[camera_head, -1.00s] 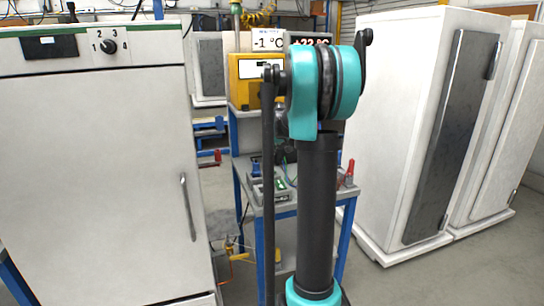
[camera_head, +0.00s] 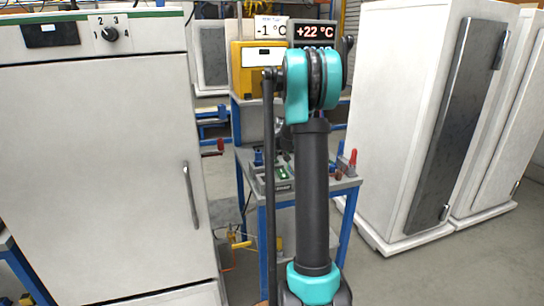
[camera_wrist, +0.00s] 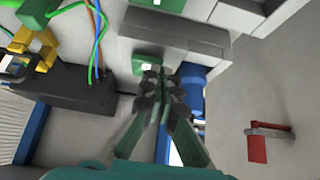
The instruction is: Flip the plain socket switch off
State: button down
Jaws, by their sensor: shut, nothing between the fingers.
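In the wrist view my gripper (camera_wrist: 161,78) is shut and empty, with its fingertips close together. A small green box (camera_wrist: 146,64) with a white mark shows just beyond the tips; I cannot tell whether they touch it. I cannot tell for sure whether this is the plain socket switch, nor its on or off position. A black box (camera_wrist: 65,100) with green, blue and brown cables is to the left. In the head view a small dark unit with green on it (camera_head: 284,174) stands on the workbench (camera_head: 345,185). My arm hides part of the bench and the gripper.
In the head view a white cabinet (camera_head: 95,170) stands left and tall white cabinets (camera_head: 400,110) stand right. A yellow box (camera_head: 255,68) is behind the bench.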

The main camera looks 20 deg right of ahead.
jog(key=shift+s+f+t, duration=0.2)
jog(key=shift+f+t, duration=0.3)
jog(key=shift+f, duration=0.1)
jog(key=shift+s+f+t, duration=0.15)
jog(key=shift+f+t, duration=0.15)
jog(key=shift+t, duration=0.3)
jog(key=shift+r, duration=0.15)
jog(key=shift+r, duration=0.7)
jog(key=shift+r, duration=0.1)
